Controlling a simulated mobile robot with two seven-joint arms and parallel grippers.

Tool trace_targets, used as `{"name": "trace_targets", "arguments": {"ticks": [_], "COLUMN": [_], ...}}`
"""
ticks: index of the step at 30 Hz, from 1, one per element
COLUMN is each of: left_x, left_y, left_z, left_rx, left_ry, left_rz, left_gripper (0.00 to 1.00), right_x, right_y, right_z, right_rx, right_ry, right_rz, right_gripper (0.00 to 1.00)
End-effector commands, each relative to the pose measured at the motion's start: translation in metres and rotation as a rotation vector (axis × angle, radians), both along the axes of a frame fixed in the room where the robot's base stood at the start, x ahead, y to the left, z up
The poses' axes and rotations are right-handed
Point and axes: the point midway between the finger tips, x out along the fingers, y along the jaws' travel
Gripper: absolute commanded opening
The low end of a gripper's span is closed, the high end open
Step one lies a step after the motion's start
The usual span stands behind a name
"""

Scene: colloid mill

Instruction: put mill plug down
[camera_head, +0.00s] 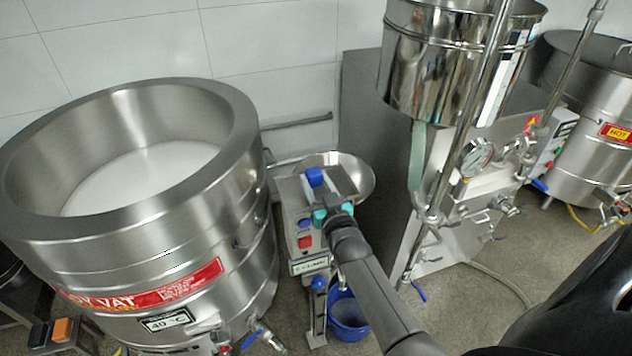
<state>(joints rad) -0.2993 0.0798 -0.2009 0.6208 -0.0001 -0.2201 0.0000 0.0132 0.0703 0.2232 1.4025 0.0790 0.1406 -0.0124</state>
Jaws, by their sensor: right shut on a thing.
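My right gripper (334,212) reaches in from the lower right, with teal fingertips over the top of the grey mill body (289,192). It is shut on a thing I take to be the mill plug. A blue piece (315,177) shows just beyond the fingertips, at the top of the mill; I take it to be the plug. The fingers hide where they meet it, and I cannot tell whether it touches the mill. My left gripper is not in view.
A large steel vat (235,150) of white liquid stands close on the left. A steel bowl (362,178) is behind the mill, and a blue bucket (347,318) is below. A steel hopper (455,60) and pipework stand on the right.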

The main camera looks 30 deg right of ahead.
Motion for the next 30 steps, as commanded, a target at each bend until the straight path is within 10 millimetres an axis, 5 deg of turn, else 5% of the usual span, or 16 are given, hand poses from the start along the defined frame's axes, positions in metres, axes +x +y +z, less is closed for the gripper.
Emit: {"name": "trace_targets", "arguments": {"ticks": [12, 13, 20, 30], "left_x": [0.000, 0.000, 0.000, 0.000], "left_y": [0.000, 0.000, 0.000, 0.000], "left_z": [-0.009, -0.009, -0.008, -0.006], "left_rx": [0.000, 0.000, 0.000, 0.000], "left_ry": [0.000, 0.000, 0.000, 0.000], "left_rz": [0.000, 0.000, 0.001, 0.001], "left_gripper": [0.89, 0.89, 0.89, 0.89], "right_x": [0.000, 0.000, 0.000, 0.000], "right_y": [0.000, 0.000, 0.000, 0.000], "right_z": [-0.012, -0.012, -0.011, -0.008], "right_rx": [0.000, 0.000, 0.000, 0.000], "right_ry": [0.000, 0.001, 0.001, 0.000], "right_rz": [0.000, 0.000, 0.000, 0.000], "right_gripper": [0.00, 0.50, 0.76, 0.76]}}
